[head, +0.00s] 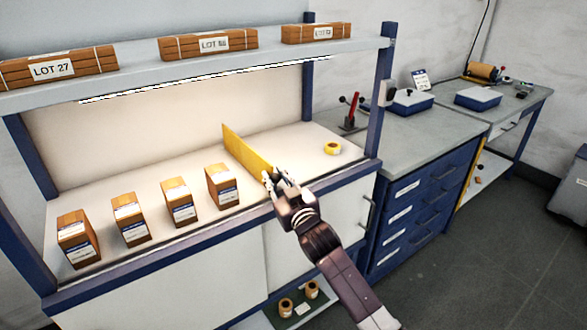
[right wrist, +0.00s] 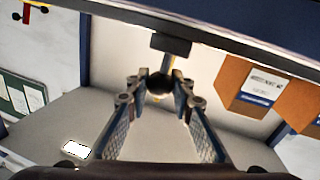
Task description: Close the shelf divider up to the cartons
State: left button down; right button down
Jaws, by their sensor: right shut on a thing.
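The yellow shelf divider (head: 246,151) stands upright on the white shelf and runs from the back towards the front edge. Several brown cartons with white and blue labels stand in a row to its left. The nearest carton (head: 222,187) is apart from the divider, with a strip of bare shelf between them. My right gripper (head: 272,177) is at the divider's front end. In the right wrist view my right gripper (right wrist: 160,92) is shut around a dark round part at the front of the divider (right wrist: 171,72). My left gripper is not in view.
An upper shelf (head: 130,76) with bundled brown stock hangs above. A blue post (head: 378,100) bounds the shelf on the right. A grey bench (head: 420,128) stands beyond it.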

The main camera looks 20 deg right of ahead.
jog(key=shift+s+a, duration=0.2)
jog(key=shift+a, duration=0.5)
jog(key=shift+s+a+f, duration=0.1)
jog(key=shift+s+a, duration=0.05)
jog(key=shift+a, duration=0.1)
jog(key=shift+s+a, duration=0.2)
jog(key=shift+a, duration=0.35)
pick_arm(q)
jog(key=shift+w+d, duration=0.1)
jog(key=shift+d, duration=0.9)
pick_arm(e)
jog(key=shift+d, duration=0.1)
jog(key=c, duration=1.7)
grip_release()
jog(key=shift+o, duration=0.2)
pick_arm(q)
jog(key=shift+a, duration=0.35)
pick_arm(e)
jog(key=s+d, duration=0.1)
jog(key=s, duration=1)
jog(key=shift+s+d, duration=0.4)
